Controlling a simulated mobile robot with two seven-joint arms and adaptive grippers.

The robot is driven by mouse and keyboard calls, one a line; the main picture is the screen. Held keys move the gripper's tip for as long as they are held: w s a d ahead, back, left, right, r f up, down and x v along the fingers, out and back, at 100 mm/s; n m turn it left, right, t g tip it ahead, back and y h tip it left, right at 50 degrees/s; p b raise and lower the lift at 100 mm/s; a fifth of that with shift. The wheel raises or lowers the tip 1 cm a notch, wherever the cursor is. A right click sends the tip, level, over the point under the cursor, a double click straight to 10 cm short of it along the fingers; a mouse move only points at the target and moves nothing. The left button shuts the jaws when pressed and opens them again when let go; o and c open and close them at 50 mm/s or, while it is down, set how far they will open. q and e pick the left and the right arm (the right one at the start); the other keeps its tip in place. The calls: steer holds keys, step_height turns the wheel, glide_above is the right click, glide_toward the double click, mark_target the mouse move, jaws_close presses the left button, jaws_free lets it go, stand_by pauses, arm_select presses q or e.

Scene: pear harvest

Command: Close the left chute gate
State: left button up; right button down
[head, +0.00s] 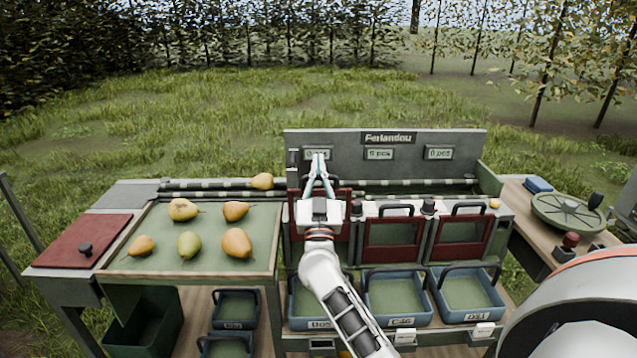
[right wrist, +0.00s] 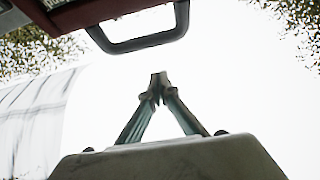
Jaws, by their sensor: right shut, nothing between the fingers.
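The left chute gate (head: 297,222) is a dark red panel at the left of the three chutes. It sits higher than the middle gate (head: 391,235) and the right gate (head: 461,241). My right gripper (head: 318,157) is in front of its upper part and hides much of it. The gripper's fingertips also show in the right wrist view (right wrist: 158,76), shut together and empty. A grey loop handle (right wrist: 145,42) on a dark red panel is above them there, apart from the fingers. My left gripper is not in view.
Blue crates (head: 396,315) stand below the chutes. A green sorting tray (head: 205,257) with several pears lies at the left. The label board (head: 385,140) rises behind the gates. A round green scale (head: 568,214) stands on the right table.

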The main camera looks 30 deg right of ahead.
steer(key=b, duration=0.1)
glide_above(318, 194)
steer(key=s+a, duration=0.1)
steer(key=s, duration=0.1)
step_height(318, 194, down, 4)
steer(key=shift+w+a+f, duration=0.1)
steer(key=shift+w+f, duration=0.05)
steer(key=shift+w, duration=0.05)
step_height(318, 194, down, 7)
steer(key=shift+b, duration=1.15)
steer(key=shift+f, duration=0.15)
steer(key=shift+r, duration=0.2)
